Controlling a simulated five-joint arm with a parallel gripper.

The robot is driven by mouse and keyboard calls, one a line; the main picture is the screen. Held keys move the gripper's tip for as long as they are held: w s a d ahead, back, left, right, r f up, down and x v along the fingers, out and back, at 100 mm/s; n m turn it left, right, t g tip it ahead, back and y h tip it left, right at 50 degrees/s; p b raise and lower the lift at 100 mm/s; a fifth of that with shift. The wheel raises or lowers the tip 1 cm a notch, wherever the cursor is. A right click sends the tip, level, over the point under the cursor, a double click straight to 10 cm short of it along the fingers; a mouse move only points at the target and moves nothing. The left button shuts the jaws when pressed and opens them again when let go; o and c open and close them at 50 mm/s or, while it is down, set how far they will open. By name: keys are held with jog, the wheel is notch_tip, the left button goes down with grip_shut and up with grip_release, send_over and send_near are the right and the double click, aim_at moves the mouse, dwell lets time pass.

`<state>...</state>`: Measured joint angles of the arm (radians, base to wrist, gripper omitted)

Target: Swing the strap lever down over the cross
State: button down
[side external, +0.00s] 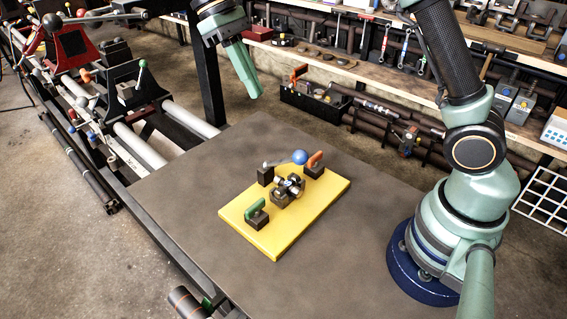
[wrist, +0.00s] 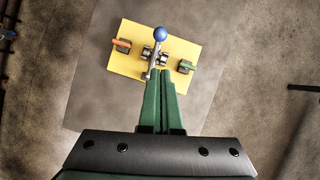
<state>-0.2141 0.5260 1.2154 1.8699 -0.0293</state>
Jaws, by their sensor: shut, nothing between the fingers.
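The strap lever (side external: 280,162) is a thin grey bar with a blue ball knob (side external: 300,157). It rises from a dark pivot block (side external: 265,176) on the yellow plate (side external: 325,194). The ball stands up clear of the metal cross (side external: 288,188), which sits in a holder mid-plate. In the wrist view the lever (wrist: 156,52) appears to pass above the cross (wrist: 148,54), with its ball (wrist: 160,34) beyond. My gripper (side external: 257,93) is shut and empty, high behind the plate and apart from it.
An orange-handled clamp (side external: 315,160) and a green-handled clamp (side external: 257,212) stand on the plate either side of the cross. The dark table (side external: 190,190) around the plate is bare. A lathe with rails (side external: 140,148) stands left; a tool shelf (side external: 370,75) is behind.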

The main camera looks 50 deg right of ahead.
aim_at(300, 155)
jog(key=s+x, duration=0.1)
jog(key=x, duration=1.1)
jog(key=shift+s+d+r, duration=0.2)
jog(key=shift+d+r, duration=0.05)
jog(key=shift+r, duration=0.2)
jog(key=shift+s+f+t+y, duration=0.2)
jog(key=shift+s+t, duration=0.25)
jog(key=shift+t, duration=0.25)
jog(key=shift+s+f+t+y, duration=0.1)
jog(key=shift+s+f+t, duration=0.25)
jog(key=shift+t, duration=0.35)
jog(key=shift+s+f, duration=0.8)
jog(key=shift+s, duration=0.15)
jog(key=shift+s+f, duration=0.7)
jog(key=shift+f, duration=0.3)
